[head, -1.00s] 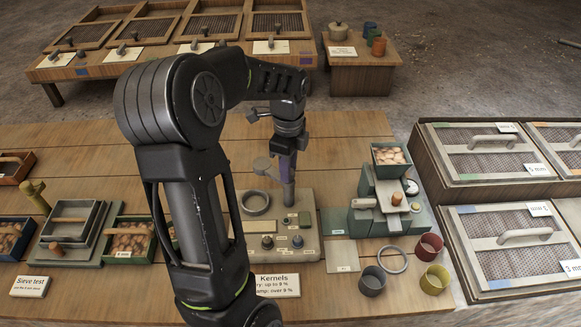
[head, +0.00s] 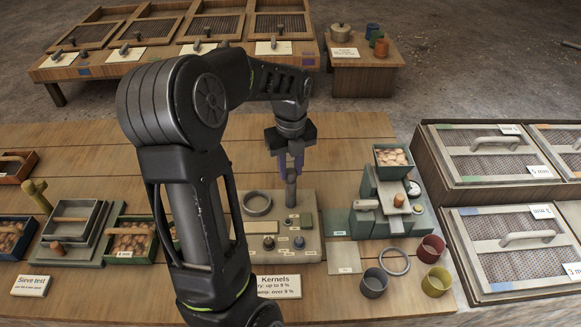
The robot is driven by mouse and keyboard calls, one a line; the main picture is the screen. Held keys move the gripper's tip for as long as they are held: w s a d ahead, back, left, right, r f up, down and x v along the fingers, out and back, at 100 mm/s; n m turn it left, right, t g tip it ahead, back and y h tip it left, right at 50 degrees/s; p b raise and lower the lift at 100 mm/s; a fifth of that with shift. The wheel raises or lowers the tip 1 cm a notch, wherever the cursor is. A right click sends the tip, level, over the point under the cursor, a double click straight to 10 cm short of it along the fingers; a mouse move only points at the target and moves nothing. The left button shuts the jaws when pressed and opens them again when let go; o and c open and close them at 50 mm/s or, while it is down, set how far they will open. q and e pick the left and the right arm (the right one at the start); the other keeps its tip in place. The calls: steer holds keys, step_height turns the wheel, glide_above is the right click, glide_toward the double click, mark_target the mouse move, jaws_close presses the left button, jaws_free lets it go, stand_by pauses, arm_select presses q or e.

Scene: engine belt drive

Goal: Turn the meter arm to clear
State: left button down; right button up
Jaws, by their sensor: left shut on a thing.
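The kernel meter is a grey-beige box (head: 310,203) on the plank table, with a ring (head: 257,204), small knobs and little labels on top. A grey upright post (head: 291,188), seemingly the meter arm, stands near its back middle. My left gripper (head: 290,166) reaches over from the left and points down. Its purple-grey fingers are shut on the top of the post. The gripper hides the upper end, so I cannot tell exactly which way the arm points. My right gripper is out of view.
A green-grey device (head: 389,221) with a bin of kernels (head: 391,157) stands close to the meter's right. Several cups and a loose ring (head: 394,261) lie in front of it. The sieve set (head: 72,223) is at left. My left arm covers the table between.

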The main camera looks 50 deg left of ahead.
arm_select(q)
steer(key=shift+m, duration=0.3)
steer(key=c, duration=1.1)
jaws_free()
steer(key=shift+r, duration=0.1)
step_height(320, 180, up, 8)
steer(key=shift+f+b, duration=0.15)
steer(key=shift+b, duration=0.25)
steer(key=shift+f, duration=0.1)
